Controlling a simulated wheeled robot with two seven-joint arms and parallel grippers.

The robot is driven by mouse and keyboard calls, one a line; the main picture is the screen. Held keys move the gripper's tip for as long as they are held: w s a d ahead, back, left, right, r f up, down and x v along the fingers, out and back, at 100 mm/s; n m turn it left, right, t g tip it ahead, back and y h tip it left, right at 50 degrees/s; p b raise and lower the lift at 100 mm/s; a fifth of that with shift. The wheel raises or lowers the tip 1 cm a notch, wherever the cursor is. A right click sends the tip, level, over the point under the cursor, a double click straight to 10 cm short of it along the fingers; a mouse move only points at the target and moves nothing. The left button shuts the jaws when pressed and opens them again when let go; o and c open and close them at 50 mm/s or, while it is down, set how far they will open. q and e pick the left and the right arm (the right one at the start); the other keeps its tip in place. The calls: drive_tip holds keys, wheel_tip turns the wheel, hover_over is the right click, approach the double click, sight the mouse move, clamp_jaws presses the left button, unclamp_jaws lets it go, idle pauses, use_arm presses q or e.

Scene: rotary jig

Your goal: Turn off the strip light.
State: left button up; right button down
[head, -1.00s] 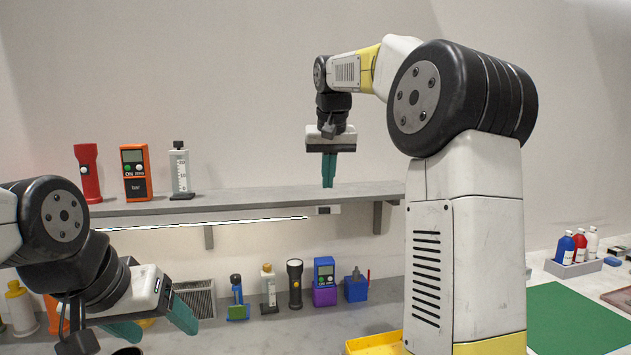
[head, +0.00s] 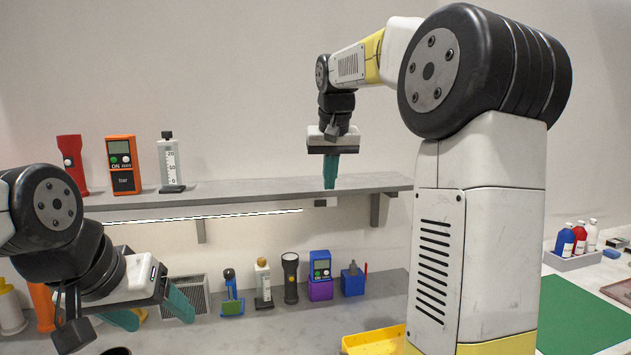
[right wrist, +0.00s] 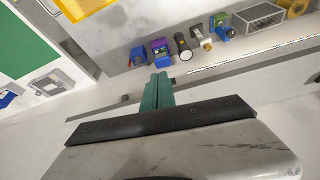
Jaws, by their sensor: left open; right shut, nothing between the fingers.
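The strip light (head: 205,216) is a thin bright white bar under the front of the wall shelf, and it looks lit. My left gripper (head: 155,312) is open and empty at lower left.
The shelf (head: 255,193) holds a red flashlight (head: 72,163), an orange meter (head: 123,163) and a white bottle-like item (head: 170,163). Several tools stand on the counter below. A yellow bin (head: 375,341) and a green mat (head: 585,318) lie to the right.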

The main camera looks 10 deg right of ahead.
sight(320, 203)
drive_tip(key=w+f, duration=0.6)
drive_tip(key=f, duration=0.1)
drive_tip(key=shift+w+d, duration=0.35)
drive_tip(key=shift+w, duration=0.05)
